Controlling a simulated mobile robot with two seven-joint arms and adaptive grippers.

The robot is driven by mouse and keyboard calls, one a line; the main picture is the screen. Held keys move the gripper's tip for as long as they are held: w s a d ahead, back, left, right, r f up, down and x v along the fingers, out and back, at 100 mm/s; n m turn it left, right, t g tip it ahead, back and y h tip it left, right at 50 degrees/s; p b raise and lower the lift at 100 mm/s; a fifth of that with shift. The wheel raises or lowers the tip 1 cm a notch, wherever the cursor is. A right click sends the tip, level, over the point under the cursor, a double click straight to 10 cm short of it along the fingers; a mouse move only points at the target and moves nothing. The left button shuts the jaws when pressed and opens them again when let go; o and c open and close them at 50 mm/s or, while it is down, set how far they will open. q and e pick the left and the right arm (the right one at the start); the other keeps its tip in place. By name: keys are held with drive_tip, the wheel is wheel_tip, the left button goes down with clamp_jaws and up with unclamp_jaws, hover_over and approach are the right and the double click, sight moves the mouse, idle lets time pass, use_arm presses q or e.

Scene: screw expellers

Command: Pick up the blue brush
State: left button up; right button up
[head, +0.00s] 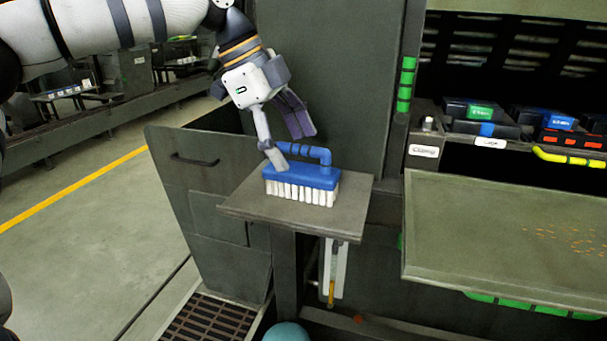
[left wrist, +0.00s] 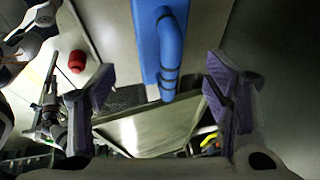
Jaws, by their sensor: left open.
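The blue brush (head: 302,180) with white bristles stands bristles down on a small grey shelf (head: 339,211) in the head view. Its blue handle arches over the top. In the left wrist view the brush handle (left wrist: 169,55) lies between the two spread fingers of my left gripper (left wrist: 160,95), with gaps on both sides. My right gripper is not in view.
A large grey tray (head: 500,235) stands to the right of the shelf. Behind it are labelled bins and a yellow handle (head: 568,157). A dark panel (head: 320,75) rises behind the brush. Open floor (head: 60,240) lies to the left.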

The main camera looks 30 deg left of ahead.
sight(309, 171)
use_arm(q)
drive_tip(key=x, duration=0.6)
drive_tip(key=shift+d, duration=0.4)
drive_tip(key=shift+w, duration=0.1)
drive_tip(key=c, duration=1.3)
drive_tip(key=shift+r, duration=0.2)
wheel_tip(309, 171, up, 3)
drive_tip(key=shift+f, duration=0.25)
drive_tip(key=s+d+r, duration=0.2)
drive_tip(key=s+r, duration=0.1)
drive_tip(key=s, duration=0.1)
drive_tip(key=s+d+r, duration=0.2)
drive_tip(key=s+r, duration=0.2)
drive_tip(key=s+d+r, duration=0.2)
drive_tip(key=s+r, duration=0.1)
drive_tip(key=s, duration=0.1)
drive_tip(key=shift+s+d+r, duration=0.1)
drive_tip(key=shift+s+r, duration=0.05)
drive_tip(key=shift+s, duration=0.15)
